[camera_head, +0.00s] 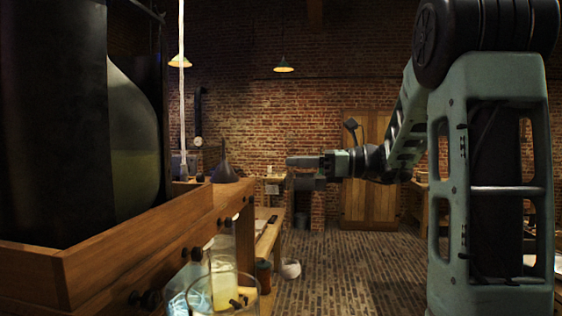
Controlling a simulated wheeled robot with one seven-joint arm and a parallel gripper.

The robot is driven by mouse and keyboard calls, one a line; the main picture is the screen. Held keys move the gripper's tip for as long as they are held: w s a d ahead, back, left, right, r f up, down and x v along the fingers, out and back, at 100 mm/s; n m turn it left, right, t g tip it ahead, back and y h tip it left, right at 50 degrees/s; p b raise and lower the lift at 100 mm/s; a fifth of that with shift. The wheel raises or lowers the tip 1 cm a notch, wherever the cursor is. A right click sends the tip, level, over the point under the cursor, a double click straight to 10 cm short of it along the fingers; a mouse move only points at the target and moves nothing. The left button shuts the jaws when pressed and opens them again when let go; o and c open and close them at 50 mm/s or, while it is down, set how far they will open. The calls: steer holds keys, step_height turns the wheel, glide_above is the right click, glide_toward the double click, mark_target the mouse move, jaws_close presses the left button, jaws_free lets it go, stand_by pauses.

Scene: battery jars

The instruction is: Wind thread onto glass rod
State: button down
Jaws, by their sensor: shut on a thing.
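My gripper (290,171) is in the middle of the view, in front of the brick wall, with its jaws pointing left. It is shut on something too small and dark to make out. A bright, thin, upright rod or strand (181,60) runs from the top edge down behind the wooden bench at left. I cannot tell whether it is the glass rod or the thread. It stands left of my gripper and apart from it in the picture. No other thread or rod can be made out.
A wooden bench (150,243) with dark knobs fills the left. It carries a large dark-framed glass vessel (132,150) and a dark funnel (224,172). Glass jars (222,285) stand low in front.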

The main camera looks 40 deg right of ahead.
steer(key=p+v, duration=0.1)
steer(key=v, duration=1.1)
stand_by(0.5)
